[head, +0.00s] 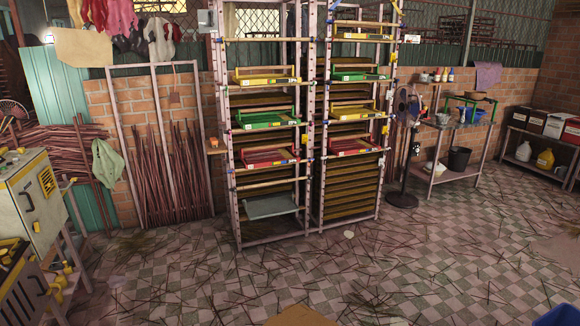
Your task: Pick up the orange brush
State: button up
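I cannot make out an orange brush for certain. A small orange item (213,142) sits by the brick wall, just left of the left rack; it is too small to tell what it is. My gripper is not in view.
Two tall racks (318,190) with colored trays stand in the middle. Bundled sticks (172,180) lean at left, near a yellow-and-grey machine (30,200). A standing fan (402,198), a side table (445,175) and a shelf with boxes (552,145) are at right. The tiled floor has scattered sticks.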

aim_at(214, 141)
jog(key=i+u, duration=0.2)
jog(key=i, duration=0.3)
jog(key=i+l+u, duration=0.2)
jog(key=i, duration=0.3)
jog(key=i+l+u, duration=0.15)
jog(key=i, duration=0.35)
jog(key=i+j+u, duration=0.15)
jog(key=i+u, duration=0.2)
jog(key=i, duration=0.15)
jog(key=i+u, duration=0.4)
jog(key=i+l+u, duration=0.15)
jog(key=i+u, duration=0.2)
jog(key=i, duration=0.75)
jog(key=i+j+z, duration=0.1)
jog(key=i, duration=0.5)
jog(key=i+j, duration=0.15)
jog(key=i, duration=0.4)
jog(key=i+l+z, duration=0.1)
jog(key=i+z, duration=0.7)
jog(key=z, duration=0.2)
jog(key=i+j+z, duration=0.25)
jog(key=i+z, duration=0.25)
jog(key=k, duration=0.1)
